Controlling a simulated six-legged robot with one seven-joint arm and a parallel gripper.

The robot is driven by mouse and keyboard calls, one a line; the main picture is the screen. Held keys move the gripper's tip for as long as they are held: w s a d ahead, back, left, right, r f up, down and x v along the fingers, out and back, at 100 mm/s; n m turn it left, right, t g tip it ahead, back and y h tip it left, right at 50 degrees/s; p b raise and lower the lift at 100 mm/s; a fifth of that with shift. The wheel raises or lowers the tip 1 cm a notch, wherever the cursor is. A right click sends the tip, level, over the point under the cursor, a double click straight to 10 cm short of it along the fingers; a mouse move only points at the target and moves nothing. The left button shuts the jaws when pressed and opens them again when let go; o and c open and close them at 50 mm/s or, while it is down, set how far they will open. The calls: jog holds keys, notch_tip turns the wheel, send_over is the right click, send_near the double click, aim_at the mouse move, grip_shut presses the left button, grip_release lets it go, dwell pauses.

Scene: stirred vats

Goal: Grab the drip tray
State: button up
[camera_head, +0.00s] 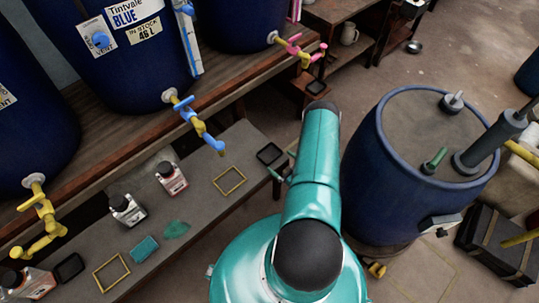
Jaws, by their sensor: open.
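A small black square drip tray (270,154) lies near the right end of the low grey shelf, just left of my arm. A second black tray (68,267) lies at the lower left, beside a bottle. A third dark tray (316,87) sits under the pink tap. My gripper (284,171) shows only in part, as small teal pieces at the left edge of my arm, close to the first tray's lower right side. My arm hides the rest. It is open, and I cannot tell whether it touches the tray.
Two empty yellow frames (229,181) (111,272) mark the shelf. Bottles (171,179) (128,209), a blue sponge (144,249) and a green cloth (177,229) lie between. Taps (193,121) overhang from blue vats (130,60). A large blue vat (375,190) stands right of my arm.

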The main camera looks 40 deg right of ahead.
aim_at(276, 158)
jog(key=w, duration=0.4)
jog(key=w+f, duration=0.1)
jog(key=w, duration=0.1)
jog(key=shift+w+a, duration=0.1)
jog(key=shift+w, duration=0.2)
jog(key=shift+c, duration=0.4)
jog(key=c, duration=0.7)
